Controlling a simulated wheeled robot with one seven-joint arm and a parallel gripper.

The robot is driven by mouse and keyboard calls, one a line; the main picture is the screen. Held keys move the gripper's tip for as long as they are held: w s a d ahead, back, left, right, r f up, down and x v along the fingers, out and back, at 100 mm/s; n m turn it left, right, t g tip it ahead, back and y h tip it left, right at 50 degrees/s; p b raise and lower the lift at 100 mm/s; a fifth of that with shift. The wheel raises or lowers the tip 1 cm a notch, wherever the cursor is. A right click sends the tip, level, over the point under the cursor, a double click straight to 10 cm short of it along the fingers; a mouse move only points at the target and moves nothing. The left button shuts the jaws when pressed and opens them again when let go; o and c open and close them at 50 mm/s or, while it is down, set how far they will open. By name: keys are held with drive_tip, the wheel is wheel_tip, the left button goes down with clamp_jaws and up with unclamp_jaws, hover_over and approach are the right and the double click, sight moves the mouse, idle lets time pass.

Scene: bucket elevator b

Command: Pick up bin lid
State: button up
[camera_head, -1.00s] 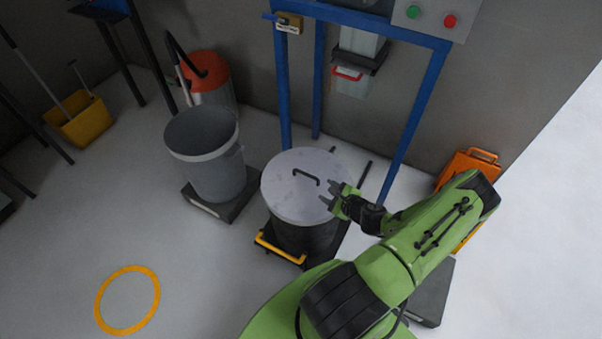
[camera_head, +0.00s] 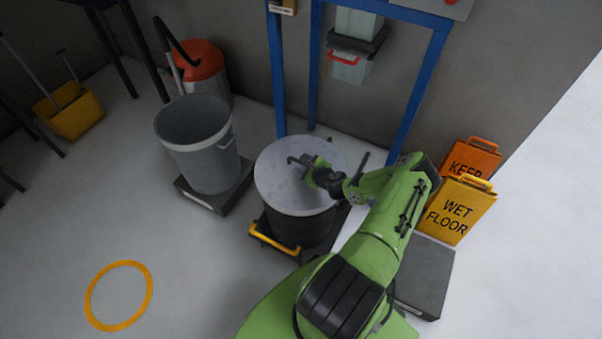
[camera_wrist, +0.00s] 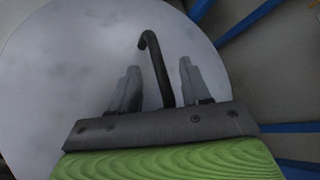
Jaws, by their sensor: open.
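The bin lid (camera_head: 277,189) is a round grey disc with a dark bent handle (camera_head: 298,161). It lies flat on the dark drum-shaped bin (camera_head: 299,231). My gripper (camera_head: 306,169) is over the lid at its handle. In the wrist view my gripper (camera_wrist: 158,82) is open, with one finger on each side of the handle (camera_wrist: 157,65). The lid (camera_wrist: 70,60) fills much of that view. The handle's near end is hidden behind the gripper body, and I cannot tell whether the fingers touch it.
The bin sits on a dolly with a yellow handle (camera_head: 272,241), below a blue frame (camera_head: 411,100). An open grey bin (camera_head: 199,154) stands to the left. Wet-floor signs (camera_head: 459,208) stand at the right. Clear floor with a yellow ring (camera_head: 119,263) is at front left.

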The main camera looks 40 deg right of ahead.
drive_tip(key=shift+w+f, duration=0.15)
drive_tip(key=shift+w, duration=0.1)
clamp_jaws()
drive_tip(key=shift+s, duration=0.1)
idle(1.2)
